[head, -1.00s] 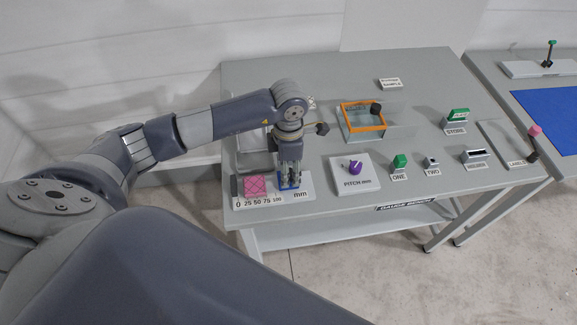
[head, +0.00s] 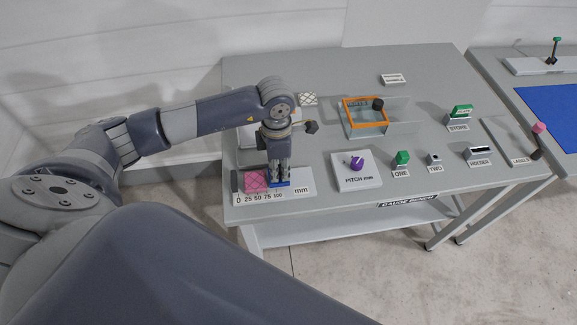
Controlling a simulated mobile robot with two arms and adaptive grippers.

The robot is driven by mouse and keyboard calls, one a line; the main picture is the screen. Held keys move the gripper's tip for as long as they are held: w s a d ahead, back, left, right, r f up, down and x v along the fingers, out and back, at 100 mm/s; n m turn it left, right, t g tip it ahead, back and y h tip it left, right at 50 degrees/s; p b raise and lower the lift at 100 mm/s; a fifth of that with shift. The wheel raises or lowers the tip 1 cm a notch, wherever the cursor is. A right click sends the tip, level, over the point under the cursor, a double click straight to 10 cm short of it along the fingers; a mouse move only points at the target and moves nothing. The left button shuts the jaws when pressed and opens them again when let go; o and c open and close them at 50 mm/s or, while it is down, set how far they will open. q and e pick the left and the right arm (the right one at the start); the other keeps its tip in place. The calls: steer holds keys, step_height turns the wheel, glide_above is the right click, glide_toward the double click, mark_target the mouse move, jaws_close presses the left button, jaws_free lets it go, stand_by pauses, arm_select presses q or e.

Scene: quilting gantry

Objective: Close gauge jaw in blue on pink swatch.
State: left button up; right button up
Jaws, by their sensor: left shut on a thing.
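The pink swatch (head: 256,181) lies flat on the white gauge plate (head: 300,179) with its mm scale, against the dark fixed jaw (head: 235,181) at the left. The blue gauge jaw (head: 279,184) stands close to the swatch's right edge; I cannot tell whether it touches. My left gripper (head: 279,180) reaches down from above and is shut on the blue jaw, hiding much of it. My right gripper is not in view.
On the grey table (head: 300,75), a clear box with an orange frame (head: 366,112) stands behind.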

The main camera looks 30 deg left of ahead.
mark_target(269, 176)
arm_select(q)
steer(key=shift+s+a+b, duration=0.35)
steer(key=shift+s+a, duration=0.4)
steer(key=shift+a, duration=0.3)
steer(key=o, duration=0.8)
steer(key=shift+r, duration=0.1)
step_height(269, 176, up, 12)
steer(key=shift+f, duration=0.1)
